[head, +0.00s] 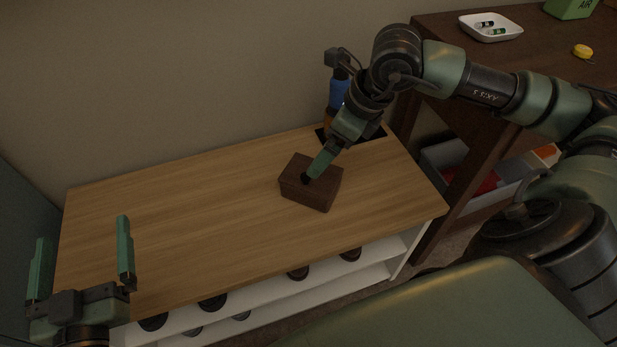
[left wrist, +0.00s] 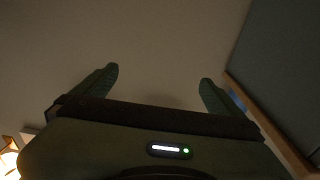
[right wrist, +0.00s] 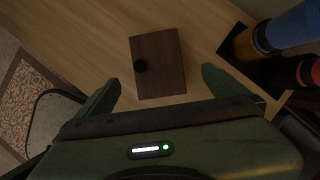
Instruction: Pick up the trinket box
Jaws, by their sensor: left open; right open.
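The trinket box (head: 308,188) is a dark brown wooden box with a dark round knob, lying on the light wooden top of a low cabinet (head: 190,215). In the right wrist view the box (right wrist: 168,72) lies ahead of and between the open fingers of my right gripper (right wrist: 160,84), not touching them as far as I can see. In the head view the right gripper (head: 318,166) hangs over the box and hides part of it. My left gripper (head: 82,255) is open and empty above the cabinet's left front; the left wrist view shows only wall between its fingers (left wrist: 160,82).
Behind the right gripper, a blue-topped bottle (head: 338,90) and another bottle (right wrist: 290,72) stand on a dark mat (head: 372,136). A taller dark table (head: 540,65) stands at right with a white dish (head: 491,27). The cabinet top left of the box is clear.

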